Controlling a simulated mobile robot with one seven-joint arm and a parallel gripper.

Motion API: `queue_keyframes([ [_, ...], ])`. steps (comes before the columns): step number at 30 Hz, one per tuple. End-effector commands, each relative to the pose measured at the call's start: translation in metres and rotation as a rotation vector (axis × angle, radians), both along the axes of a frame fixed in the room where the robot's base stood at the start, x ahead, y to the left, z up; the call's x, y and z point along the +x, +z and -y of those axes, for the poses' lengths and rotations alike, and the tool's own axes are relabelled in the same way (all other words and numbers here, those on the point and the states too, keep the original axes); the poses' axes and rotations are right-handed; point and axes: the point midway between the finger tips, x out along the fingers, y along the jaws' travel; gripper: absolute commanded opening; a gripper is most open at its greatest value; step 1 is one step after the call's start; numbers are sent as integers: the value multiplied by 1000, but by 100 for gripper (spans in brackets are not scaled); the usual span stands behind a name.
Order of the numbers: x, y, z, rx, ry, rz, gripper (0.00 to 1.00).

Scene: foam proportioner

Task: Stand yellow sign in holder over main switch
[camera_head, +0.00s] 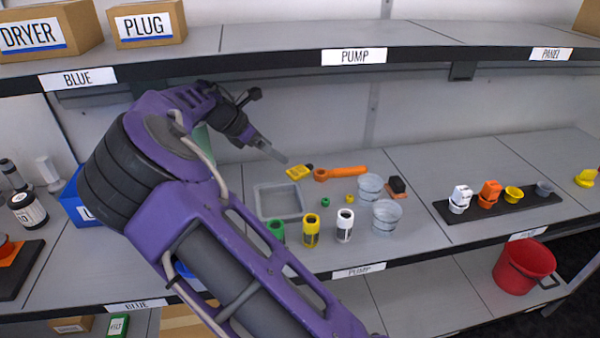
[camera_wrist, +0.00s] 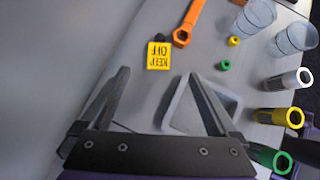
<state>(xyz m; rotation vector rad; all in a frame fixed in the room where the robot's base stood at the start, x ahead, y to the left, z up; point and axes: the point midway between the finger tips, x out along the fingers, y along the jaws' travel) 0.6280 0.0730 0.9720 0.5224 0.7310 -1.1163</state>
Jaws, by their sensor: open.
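The yellow sign (camera_head: 299,171) lies on the middle shelf beside the orange wrench. My gripper (camera_head: 272,151) is raised above the shelf, to the left of the sign. In the wrist view my gripper (camera_wrist: 160,76) is open and empty, its two fingers apart, with the sign ahead between the fingertips. A dark rack (camera_head: 497,215) at the right carries white, orange, yellow and grey pieces. I cannot tell which part is the main switch or its holder.
A grey tray (camera_head: 279,202) lies just in front of the sign. The orange wrench (camera_head: 342,172), clear cups (camera_head: 386,217) and green, yellow and white cylinders (camera_head: 345,226) stand close by. The upper shelf edge (camera_head: 270,68) runs above.

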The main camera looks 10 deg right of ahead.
Motion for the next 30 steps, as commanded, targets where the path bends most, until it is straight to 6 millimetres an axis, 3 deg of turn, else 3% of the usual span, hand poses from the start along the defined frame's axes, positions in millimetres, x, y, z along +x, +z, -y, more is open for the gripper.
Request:
queue_keyframes([
  [4,2,-8,7,-8,23,-21,95],
  [12,14,-42,35,-8,22,-19,95],
  [30,31,-90,71,-7,22,-17,95],
])
